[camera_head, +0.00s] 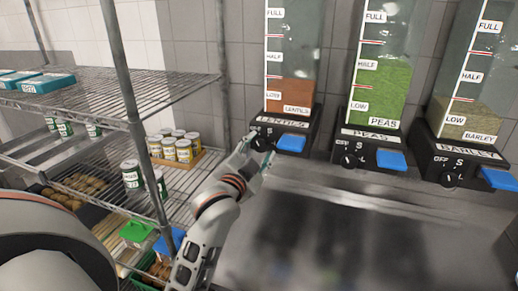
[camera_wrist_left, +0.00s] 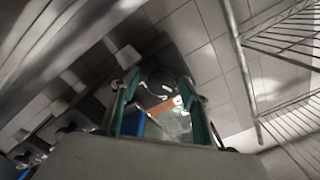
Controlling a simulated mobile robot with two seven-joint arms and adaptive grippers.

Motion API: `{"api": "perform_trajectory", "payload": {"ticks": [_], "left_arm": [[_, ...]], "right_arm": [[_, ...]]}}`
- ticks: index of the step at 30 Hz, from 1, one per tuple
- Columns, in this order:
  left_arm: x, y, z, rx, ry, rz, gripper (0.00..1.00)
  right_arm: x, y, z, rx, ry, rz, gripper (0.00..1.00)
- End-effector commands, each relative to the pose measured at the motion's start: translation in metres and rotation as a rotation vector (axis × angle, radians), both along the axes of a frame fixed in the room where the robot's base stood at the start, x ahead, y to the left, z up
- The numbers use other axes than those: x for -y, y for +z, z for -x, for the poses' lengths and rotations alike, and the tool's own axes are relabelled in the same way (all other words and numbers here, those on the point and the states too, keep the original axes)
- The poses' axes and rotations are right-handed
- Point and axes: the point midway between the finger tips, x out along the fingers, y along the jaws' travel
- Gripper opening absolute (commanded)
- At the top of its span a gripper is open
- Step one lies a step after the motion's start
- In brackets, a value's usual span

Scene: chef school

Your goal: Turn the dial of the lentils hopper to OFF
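The lentils hopper (camera_head: 292,92) is clear, with reddish-brown lentils near the LOW mark. Its black base carries a LENTILS label, a blue lever (camera_head: 291,142) and a black dial (camera_head: 260,144) at the left. My left gripper (camera_head: 257,151) is right at this dial and partly covers it and the markings around it. I cannot tell where the dial points. In the left wrist view my left gripper (camera_wrist_left: 157,82) has its green-padded fingers apart, with the hopper front beyond them. I cannot tell whether they touch the dial. My right gripper is out of view.
To the right stand the peas hopper (camera_head: 380,92) and barley hopper (camera_head: 467,117), each with its own dial and blue lever. A metal counter (camera_head: 335,205) lies below. A wire shelf (camera_head: 110,98) with cans and boxes stands close on the left of my arm.

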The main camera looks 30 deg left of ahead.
Motion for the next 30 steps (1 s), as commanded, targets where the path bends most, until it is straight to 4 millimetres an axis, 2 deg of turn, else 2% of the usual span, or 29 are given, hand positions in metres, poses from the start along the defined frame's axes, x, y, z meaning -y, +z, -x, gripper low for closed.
{"api": "perform_trajectory", "payload": {"ticks": [5, 15, 19, 30], "left_arm": [[0.001, -0.001, 0.004, -0.002, 0.000, -0.001, 0.45], [0.013, -0.001, 0.053, -0.002, 0.001, 0.000, 0.45], [0.016, -0.001, 0.067, -0.001, -0.001, 0.000, 0.45], [0.018, 0.000, 0.073, 0.000, 0.000, 0.000, 0.45]], "right_arm": [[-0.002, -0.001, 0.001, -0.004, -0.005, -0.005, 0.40], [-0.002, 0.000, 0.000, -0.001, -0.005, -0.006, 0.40], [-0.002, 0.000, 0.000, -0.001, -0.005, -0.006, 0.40], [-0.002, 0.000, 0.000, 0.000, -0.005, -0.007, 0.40]]}}
